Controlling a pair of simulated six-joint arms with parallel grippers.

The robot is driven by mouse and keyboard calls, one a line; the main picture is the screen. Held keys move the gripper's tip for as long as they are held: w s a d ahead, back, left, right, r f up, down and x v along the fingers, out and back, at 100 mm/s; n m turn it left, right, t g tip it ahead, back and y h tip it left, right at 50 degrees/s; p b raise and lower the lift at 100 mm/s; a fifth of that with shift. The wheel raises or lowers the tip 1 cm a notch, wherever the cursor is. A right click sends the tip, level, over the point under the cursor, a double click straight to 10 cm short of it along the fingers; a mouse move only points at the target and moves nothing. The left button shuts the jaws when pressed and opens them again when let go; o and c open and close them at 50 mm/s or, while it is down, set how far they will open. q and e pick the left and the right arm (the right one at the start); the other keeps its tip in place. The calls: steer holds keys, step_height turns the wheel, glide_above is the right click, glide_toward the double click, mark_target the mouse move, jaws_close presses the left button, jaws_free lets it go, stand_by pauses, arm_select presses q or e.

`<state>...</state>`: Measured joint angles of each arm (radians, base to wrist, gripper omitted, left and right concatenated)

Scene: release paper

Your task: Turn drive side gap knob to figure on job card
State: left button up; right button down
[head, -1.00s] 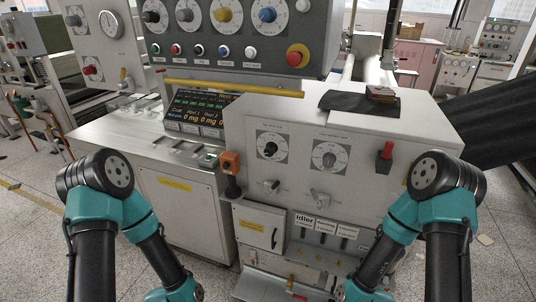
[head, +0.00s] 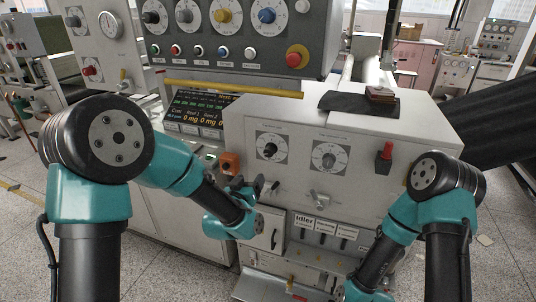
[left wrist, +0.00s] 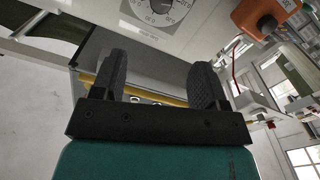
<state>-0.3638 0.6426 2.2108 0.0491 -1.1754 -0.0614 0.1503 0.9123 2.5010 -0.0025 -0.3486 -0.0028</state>
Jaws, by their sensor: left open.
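Two numbered gap dials are on the pale machine front in the head view: a left dial with a black knob (head: 270,149) and a right dial with a grey knob (head: 329,155). Their labels are too small to read, so I cannot tell which is drive side. My left gripper (head: 252,191) is below the left dial, partly hidden by its wrist. In the left wrist view, the gripper (left wrist: 161,84) is open and empty, with a dial (left wrist: 152,12) beyond its fingers at the top edge. No job card can be made out. My right gripper is out of view.
An orange box (head: 230,162) is left of the dials, close to my left forearm. A red-handled switch (head: 385,157) is at right. A lit screen (head: 205,113) and yellow bar (head: 233,88) are above left.

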mark_target(268, 153)
arm_select(q)
steer(key=shift+w+f, duration=0.1)
steer(key=x, duration=1.7)
steer(key=shift+d, duration=0.1)
steer(key=shift+c, duration=0.5)
steer(key=c, duration=0.8)
